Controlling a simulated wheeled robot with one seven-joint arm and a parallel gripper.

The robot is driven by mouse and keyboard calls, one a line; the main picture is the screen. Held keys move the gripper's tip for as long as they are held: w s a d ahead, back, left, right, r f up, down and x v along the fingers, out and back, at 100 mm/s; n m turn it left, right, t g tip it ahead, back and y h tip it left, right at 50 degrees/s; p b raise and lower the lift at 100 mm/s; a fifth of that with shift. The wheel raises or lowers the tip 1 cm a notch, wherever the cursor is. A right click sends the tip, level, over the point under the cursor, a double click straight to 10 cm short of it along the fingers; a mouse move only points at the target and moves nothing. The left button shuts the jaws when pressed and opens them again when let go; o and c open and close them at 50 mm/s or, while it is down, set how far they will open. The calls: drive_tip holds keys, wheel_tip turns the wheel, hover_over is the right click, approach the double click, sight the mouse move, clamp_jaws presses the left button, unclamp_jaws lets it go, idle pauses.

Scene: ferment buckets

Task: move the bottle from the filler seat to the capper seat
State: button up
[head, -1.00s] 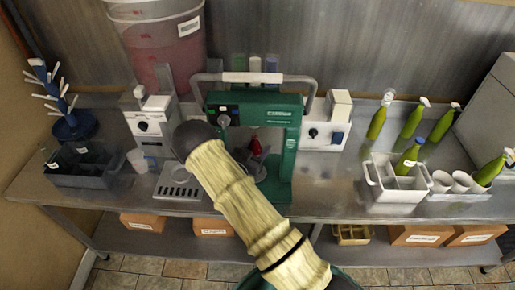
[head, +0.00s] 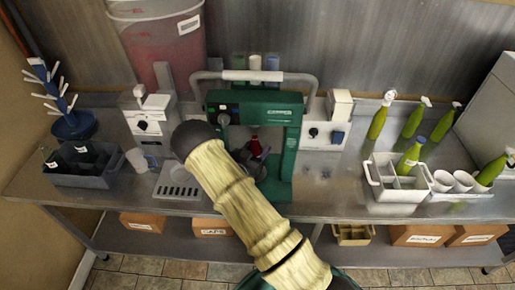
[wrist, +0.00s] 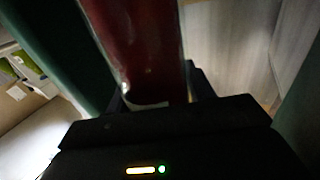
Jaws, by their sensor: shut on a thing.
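A dark red bottle (wrist: 148,45) fills the upper middle of the wrist view, standing between the fingers of my gripper (wrist: 157,95). The gripper is shut on it. In the head view, a small red part of the bottle (head: 257,147) shows inside the green capper frame (head: 291,150), behind my arm. The capper seat and the bottle's base are hidden, so I cannot tell whether the bottle touches the seat. The filler (head: 150,122) stands to the left, with a slotted drip tray (head: 177,190) in front. No bottle shows on the visible part of that tray.
A large red-filled bucket (head: 160,45) stands behind the filler. A clear cup (head: 138,160), dark bins (head: 80,180) and a blue drying rack (head: 73,124) are on the left. A white crate (head: 398,194) and several green bottles are on the right. A handle (head: 252,76) spans the capper's top.

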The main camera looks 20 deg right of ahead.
drive_tip(key=shift+f+b, duration=0.9)
drive_tip(key=shift+b, duration=0.65)
idle(1.3)
idle(0.3)
drive_tip(key=o, duration=1.4)
drive_tip(key=shift+o, duration=0.4)
drive_tip(key=shift+f, duration=0.1)
drive_tip(key=b+v, duration=0.5)
drive_tip(key=v, duration=1.2)
drive_tip(key=shift+s+a, duration=0.15)
drive_tip(key=shift+s, duration=0.1)
